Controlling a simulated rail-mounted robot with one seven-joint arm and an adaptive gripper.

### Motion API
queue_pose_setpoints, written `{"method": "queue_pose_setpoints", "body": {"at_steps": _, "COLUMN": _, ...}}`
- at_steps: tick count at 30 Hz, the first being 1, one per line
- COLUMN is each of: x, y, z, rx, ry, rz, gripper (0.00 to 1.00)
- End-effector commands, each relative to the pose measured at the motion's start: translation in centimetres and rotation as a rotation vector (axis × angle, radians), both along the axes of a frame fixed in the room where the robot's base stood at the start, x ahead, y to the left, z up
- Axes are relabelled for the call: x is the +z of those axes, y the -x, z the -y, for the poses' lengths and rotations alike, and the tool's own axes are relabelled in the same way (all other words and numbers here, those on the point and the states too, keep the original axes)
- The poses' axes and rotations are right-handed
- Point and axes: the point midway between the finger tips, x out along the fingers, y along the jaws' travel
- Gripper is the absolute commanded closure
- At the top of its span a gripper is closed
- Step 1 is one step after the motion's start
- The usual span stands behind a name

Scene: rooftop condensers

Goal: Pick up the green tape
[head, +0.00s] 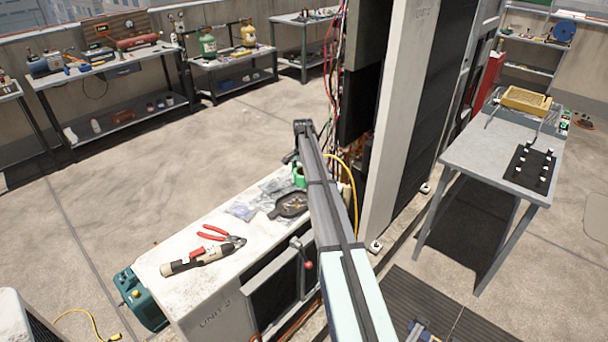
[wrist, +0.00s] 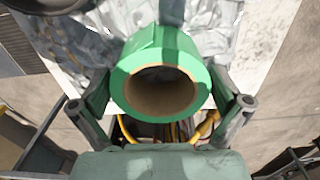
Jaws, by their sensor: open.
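The green tape (wrist: 135,50) is a roll with a brown cardboard core. In the wrist view it sits between the two fingers of my open gripper (wrist: 161,88), one finger on each side. Whether the fingers touch it I cannot tell. In the head view a small part of the green tape (head: 299,176) shows on the white top of the condenser unit (head: 165,262), at its far end beside my arm. My arm hides the rest of the roll and most of my gripper in that view.
A dark pan-like tray (head: 291,205), clear plastic bags (head: 241,210), red-handled pliers (head: 214,234) and a black-and-red cylindrical tool (head: 196,260) lie on the same top. A tall cabinet (head: 397,110) with a yellow hose (head: 352,185) stands close on the right.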

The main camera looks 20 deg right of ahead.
Motion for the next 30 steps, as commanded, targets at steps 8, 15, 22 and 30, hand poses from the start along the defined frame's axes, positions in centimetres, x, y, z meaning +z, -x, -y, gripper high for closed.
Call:
{"method": "queue_pose_setpoints", "body": {"at_steps": 8, "x": -0.5, "y": 0.0, "z": 0.0, "rx": 0.0, "ry": 0.0, "rz": 0.0, "gripper": 0.0}}
{"method": "queue_pose_setpoints", "body": {"at_steps": 15, "x": -0.5, "y": 0.0, "z": 0.0, "rx": 0.0, "ry": 0.0, "rz": 0.0, "gripper": 0.54}}
{"method": "queue_pose_setpoints", "body": {"at_steps": 22, "x": -0.4, "y": 0.0, "z": 0.0, "rx": 0.0, "ry": 0.0, "rz": 0.0, "gripper": 0.54}}
{"method": "queue_pose_setpoints", "body": {"at_steps": 30, "x": 0.9, "y": 0.0, "z": 0.0, "rx": 0.0, "ry": 0.001, "rz": 0.001, "gripper": 0.54}}
